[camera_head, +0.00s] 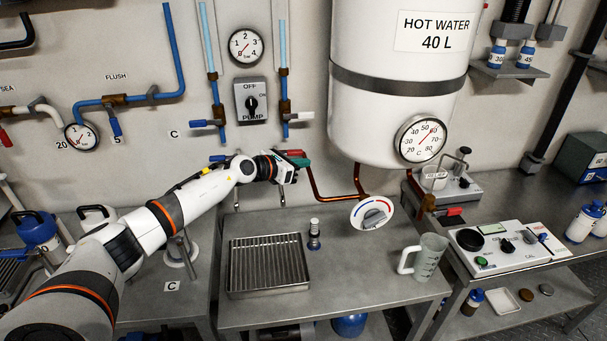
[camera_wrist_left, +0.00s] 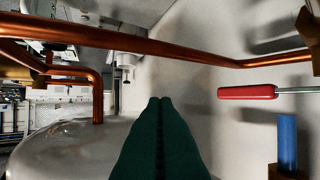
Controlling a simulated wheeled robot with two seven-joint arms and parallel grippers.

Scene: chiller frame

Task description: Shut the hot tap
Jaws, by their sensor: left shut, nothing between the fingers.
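A red lever handle (camera_head: 293,152), which looks like the hot tap's, shows near the wall left of the white hot water tank (camera_head: 362,115). In the left wrist view a red handle (camera_wrist_left: 248,92) on a thin metal rod lies to the right of the fingers, with a visible gap in the picture. My left gripper (camera_head: 302,162) has dark green fingers, which show shut and empty in the left wrist view (camera_wrist_left: 160,105). In the head view it is close beside the red handle; contact cannot be told. The tap's body is hidden behind my left wrist. My right gripper is not in view.
Copper pipes (camera_head: 322,197) run below the tank; one also crosses the left wrist view (camera_wrist_left: 165,47). A white dial (camera_head: 372,213) sits above the bench. A slotted tray (camera_head: 268,265) and a measuring jug (camera_head: 424,258) stand on the bench. A blue lever (camera_head: 218,158) is left of my wrist.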

